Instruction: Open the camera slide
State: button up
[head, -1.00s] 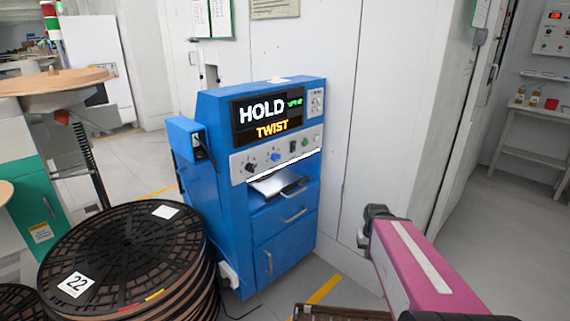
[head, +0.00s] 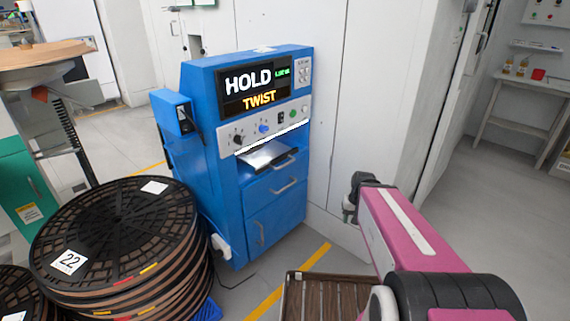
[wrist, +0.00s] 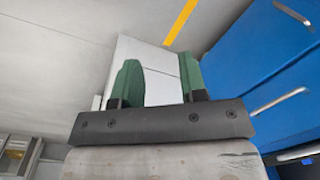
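A blue machine (head: 230,180) stands against the pale wall in the head view. Its screen (head: 258,88) reads HOLD and TWIST. Below its knob panel a pale silver plate (head: 263,155) sticks out at a slot, above a drawer and a door with silver handles. I cannot tell which part is the camera slide. In the wrist view the blue front (wrist: 285,65) is at the right, with silver handles. My gripper (wrist: 159,72) has two green fingers, apart with nothing between them, left of the blue front. My pink arm is at the lower right of the head view; its fingers cannot be made out there.
A stack of black reels (head: 115,235) labelled 22 stands close left of the machine. A brown slatted thing (head: 325,295) lies on the floor in front, by a yellow line (head: 290,280). Floor right of my arm is clear.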

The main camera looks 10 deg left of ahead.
jog(key=w+a+r+m+t+y, duration=0.1)
jog(key=w+a+y, duration=0.6)
jog(key=w+a, duration=0.4)
jog(key=m+t+y, duration=0.3)
jog(key=y, duration=0.4)
send_near(287, 163)
jog(key=x, duration=1)
jog(key=shift+a+f, duration=0.15)
jog(key=shift+f, duration=0.15)
grip_shut()
